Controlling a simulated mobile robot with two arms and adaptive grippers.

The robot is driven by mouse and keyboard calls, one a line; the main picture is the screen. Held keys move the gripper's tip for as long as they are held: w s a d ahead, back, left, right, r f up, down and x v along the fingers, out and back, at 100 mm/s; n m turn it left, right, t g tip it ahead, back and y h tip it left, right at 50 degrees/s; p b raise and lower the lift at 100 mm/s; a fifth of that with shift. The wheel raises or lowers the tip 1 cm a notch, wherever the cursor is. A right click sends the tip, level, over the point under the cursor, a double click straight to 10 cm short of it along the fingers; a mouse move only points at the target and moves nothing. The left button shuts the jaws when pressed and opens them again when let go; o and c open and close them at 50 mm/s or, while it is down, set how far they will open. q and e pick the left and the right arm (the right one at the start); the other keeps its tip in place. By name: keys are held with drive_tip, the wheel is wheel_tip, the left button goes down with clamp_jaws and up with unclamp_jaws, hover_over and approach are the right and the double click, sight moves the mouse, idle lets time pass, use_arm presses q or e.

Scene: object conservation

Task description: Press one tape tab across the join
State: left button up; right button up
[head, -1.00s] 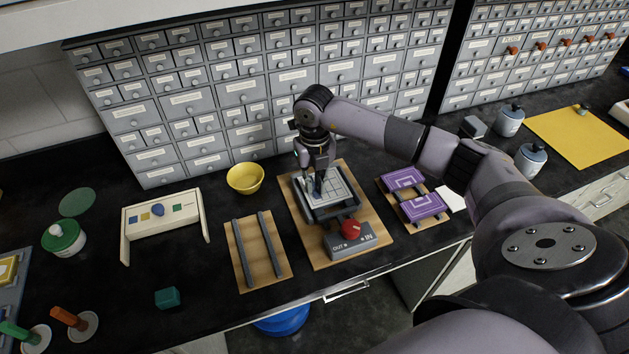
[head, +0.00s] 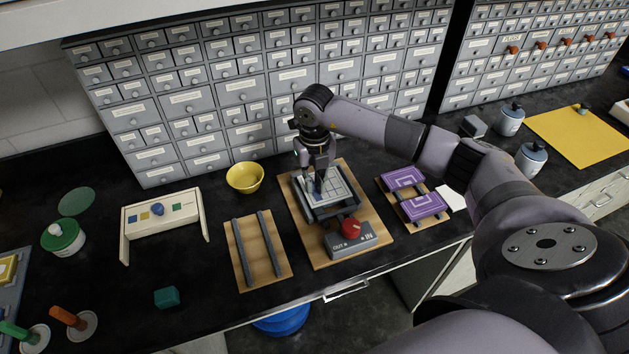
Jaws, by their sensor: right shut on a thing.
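My right gripper (head: 318,181) is shut over the grey tray (head: 336,214) on a wooden board. It points down and holds a small, dark bluish thing, largely hidden by the fingers. Below it, a pale tile panel (head: 342,188) with dark join lines lies in the tray. The tip of the held thing is at or just above the panel; I cannot tell if they touch. I cannot make out a tape tab or whether one lies across a join. My left gripper is not in view.
A grey box with a red knob (head: 350,227), marked OUT and IN, sits at the board's front. Purple panels (head: 403,179) lie on a board to the right, beside a white card (head: 452,197). A railed board (head: 259,262) and yellow bowl (head: 245,177) stand left.

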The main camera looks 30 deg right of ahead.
drive_tip(key=o, duration=0.8)
drive_tip(key=shift+o, duration=0.2)
wheel_tip(320, 180, up, 12)
idle(0.3)
